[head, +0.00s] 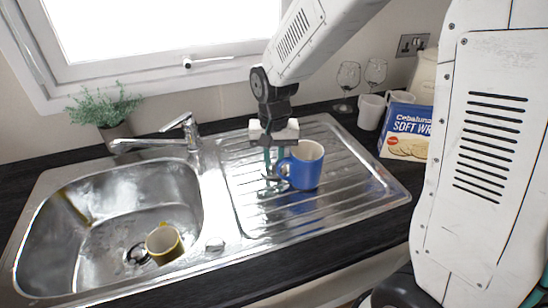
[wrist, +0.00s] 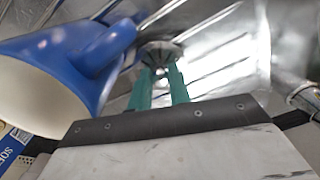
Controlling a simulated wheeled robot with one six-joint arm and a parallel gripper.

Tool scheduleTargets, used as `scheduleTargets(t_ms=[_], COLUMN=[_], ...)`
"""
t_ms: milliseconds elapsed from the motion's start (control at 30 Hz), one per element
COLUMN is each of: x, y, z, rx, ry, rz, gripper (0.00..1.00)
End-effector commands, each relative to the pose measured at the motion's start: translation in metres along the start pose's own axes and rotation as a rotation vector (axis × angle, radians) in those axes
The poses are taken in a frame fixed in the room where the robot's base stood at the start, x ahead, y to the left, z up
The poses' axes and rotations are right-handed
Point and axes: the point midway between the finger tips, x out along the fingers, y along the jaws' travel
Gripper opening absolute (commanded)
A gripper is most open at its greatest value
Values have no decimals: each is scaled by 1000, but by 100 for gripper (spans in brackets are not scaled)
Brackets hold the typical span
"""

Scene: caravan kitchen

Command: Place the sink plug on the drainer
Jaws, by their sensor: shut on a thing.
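The sink plug (wrist: 160,53) is a small round metal disc with a dark middle in the wrist view, between the tips of my gripper's green fingers. My gripper (wrist: 160,82) is shut on it, low over the ribbed steel drainer (head: 240,205). In the head view my gripper (head: 271,172) points down at the left half of the drainer, just left of the blue mug. The plug is hard to make out there. I cannot tell whether it touches the drainer surface.
A blue mug (head: 308,165) stands on the drainer close beside my fingers, and looms large in the wrist view (wrist: 50,75). A yellow mug (head: 163,243) lies in the sink bowl (head: 100,235). The tap (head: 170,138) is left of the drainer. The drainer's right part is clear.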

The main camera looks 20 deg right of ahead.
Motion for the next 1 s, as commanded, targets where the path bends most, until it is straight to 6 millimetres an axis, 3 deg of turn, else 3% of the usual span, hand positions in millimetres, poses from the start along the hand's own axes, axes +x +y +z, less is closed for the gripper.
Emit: scheduleTargets(t_ms=[133,167,200,233,500,633,1000], x=[7,7,8,8,10,1,-79], y=[1,1,1,1,2,2,0], z=[2,2,2,2,4,4,1], rx=[0,0,0,0,1,2,0], ry=[-5,-5,-6,-7,-12,-11,-1], rz=[2,2,3,3,5,5,0], gripper=[0,25,36,41,41,41,41])
